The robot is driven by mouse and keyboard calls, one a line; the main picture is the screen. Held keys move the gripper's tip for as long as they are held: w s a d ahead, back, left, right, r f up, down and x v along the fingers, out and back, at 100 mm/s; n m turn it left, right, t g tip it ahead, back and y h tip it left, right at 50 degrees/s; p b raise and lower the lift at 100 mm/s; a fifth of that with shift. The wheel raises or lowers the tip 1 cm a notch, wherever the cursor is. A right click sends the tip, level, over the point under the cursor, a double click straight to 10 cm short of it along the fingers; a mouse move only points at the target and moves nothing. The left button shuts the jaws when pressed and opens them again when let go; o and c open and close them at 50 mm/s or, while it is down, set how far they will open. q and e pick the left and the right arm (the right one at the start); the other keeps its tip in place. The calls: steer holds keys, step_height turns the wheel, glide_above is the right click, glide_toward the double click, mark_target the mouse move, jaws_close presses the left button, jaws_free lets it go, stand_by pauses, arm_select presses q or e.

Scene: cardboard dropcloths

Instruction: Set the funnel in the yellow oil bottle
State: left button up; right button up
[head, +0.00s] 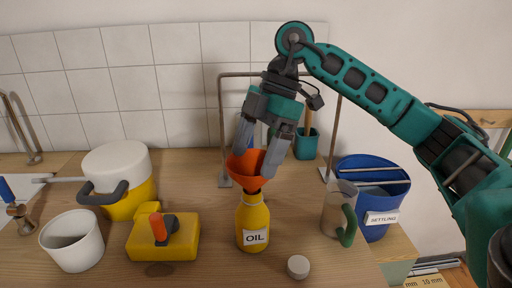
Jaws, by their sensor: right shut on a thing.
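The yellow oil bottle (252,217) stands upright on the wooden counter, with a white label reading OIL. The orange funnel (246,176) is directly above the bottle, its cone tapering down to the bottle's mouth. I cannot tell how far the spout is inside the neck. My right gripper (256,158) comes down from above and is shut on the funnel, its grey fingers at the funnel's rim. My left gripper is not in view.
A yellow box with a red-orange lever (178,238) and a white cup (72,241) stand left of the bottle. A white cap (298,267) lies close to its right. A mug with a green handle (338,212) and a blue SETTLING bucket (384,192) are farther right.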

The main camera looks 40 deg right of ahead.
stand_by(0.3)
steer(key=o, duration=1.1)
steer(key=shift+f, duration=0.1)
steer(key=p+v, duration=0.3)
steer(key=v, duration=1)
